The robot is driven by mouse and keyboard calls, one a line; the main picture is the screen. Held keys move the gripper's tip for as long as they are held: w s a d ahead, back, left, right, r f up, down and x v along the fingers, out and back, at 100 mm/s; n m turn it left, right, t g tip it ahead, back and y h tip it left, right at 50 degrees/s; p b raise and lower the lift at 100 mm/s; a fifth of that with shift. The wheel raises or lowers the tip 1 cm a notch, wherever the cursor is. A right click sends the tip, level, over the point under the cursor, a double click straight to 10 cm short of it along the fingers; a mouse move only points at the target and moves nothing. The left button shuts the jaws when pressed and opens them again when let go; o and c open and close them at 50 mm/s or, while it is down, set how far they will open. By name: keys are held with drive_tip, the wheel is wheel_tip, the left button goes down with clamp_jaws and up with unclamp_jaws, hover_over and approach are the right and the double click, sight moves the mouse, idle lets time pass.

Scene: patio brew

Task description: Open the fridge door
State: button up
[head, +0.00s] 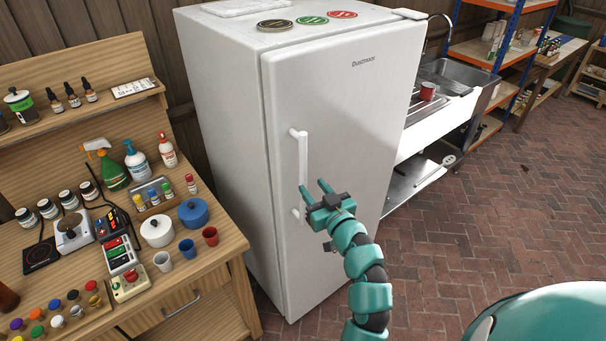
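The white fridge (223,104) stands in the middle, upright. Its front door (352,110) is shut. A white vertical handle (301,160) is on the left side of the door. My gripper (313,190) is at the lower part of the handle, in front of the door. Its two teal fingers point at the handle and are spread apart, with a gap between them. Nothing shows held between them. I cannot tell whether a finger touches the handle.
A wooden workbench (222,250) with bottles, pots and cups stands left of the fridge. A metal sink (455,76) with a red mug (427,90) stands to the right, before an orange and blue shelf (484,50).

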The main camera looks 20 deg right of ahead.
sight(305, 175)
drive_tip(key=w, duration=0.1)
drive_tip(key=w+p, duration=0.1)
drive_tip(key=w, duration=0.1)
drive_tip(key=w+p, duration=0.1)
drive_tip(key=w, duration=0.1)
drive_tip(key=shift+w+a+r, duration=0.2)
drive_tip(key=shift+a+r, duration=0.05)
drive_tip(key=shift+a, duration=0.15)
drive_tip(key=shift+w+a+f+p, duration=0.15)
drive_tip(key=shift+w+p, duration=0.2)
drive_tip(key=shift+w, duration=0.35)
clamp_jaws()
